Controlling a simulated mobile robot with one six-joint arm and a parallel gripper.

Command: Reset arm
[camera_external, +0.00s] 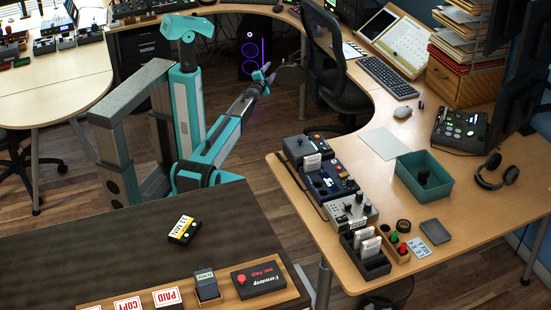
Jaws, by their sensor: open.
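My gripper (266,75) is at the end of my teal and dark arm. The arm reaches up and to the right from its base beyond the dark table. The gripper is over the open floor between that table and the curved desk, apart from any surface. Its small fingers are open, and no object shows between them. It is small in this view, so fine detail is hard to make out.
A black and yellow tape box (185,230) lies on the dark table (110,245). A wooden tray with stamps (166,297) lines its front edge. A black office chair (335,70) stands right of my gripper. A teal bin (424,185) sits on the curved desk (470,220).

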